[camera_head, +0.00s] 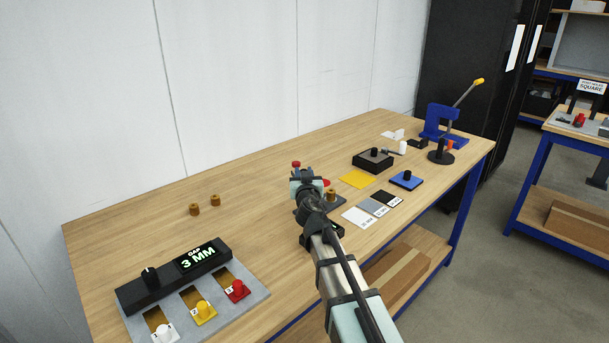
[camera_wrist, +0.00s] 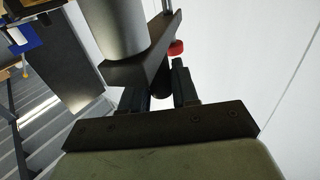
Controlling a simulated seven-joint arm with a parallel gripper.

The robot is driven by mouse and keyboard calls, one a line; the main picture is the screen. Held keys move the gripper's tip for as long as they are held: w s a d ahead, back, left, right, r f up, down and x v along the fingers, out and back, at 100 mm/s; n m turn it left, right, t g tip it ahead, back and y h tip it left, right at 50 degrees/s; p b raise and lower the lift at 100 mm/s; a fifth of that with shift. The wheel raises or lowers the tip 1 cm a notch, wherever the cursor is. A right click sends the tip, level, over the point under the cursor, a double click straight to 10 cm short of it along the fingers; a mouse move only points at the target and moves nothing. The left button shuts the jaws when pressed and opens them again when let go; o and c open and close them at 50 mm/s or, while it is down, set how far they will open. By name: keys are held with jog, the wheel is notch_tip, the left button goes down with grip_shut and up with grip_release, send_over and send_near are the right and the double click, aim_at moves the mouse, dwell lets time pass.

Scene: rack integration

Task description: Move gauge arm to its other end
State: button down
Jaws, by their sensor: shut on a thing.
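My gripper (camera_head: 303,172) is at the gauge stand near the middle of the bench in the head view, and my arm covers much of the stand. In the wrist view my gripper (camera_wrist: 162,82) has its two fingers closed around a dark part beside a dark angled bar (camera_wrist: 150,58), which appears to be the gauge arm. A thick grey cylinder (camera_wrist: 111,25) stands against the bar, and a red knob (camera_wrist: 176,47) shows just past the fingers. In the head view a red-topped piece (camera_head: 296,164) shows just beyond my gripper. The dark base (camera_head: 301,209) is partly hidden.
A control box (camera_head: 176,278) reading "GAP 3 MM" is at front left, with white, yellow and red knobs before it. Colored cards (camera_head: 356,180), a black box (camera_head: 372,161) and a blue press (camera_head: 440,122) are to the right.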

jog(key=shift+w, duration=0.1)
dwell(0.5)
jog(key=c, duration=1)
grip_release()
jog(key=shift+r, duration=5)
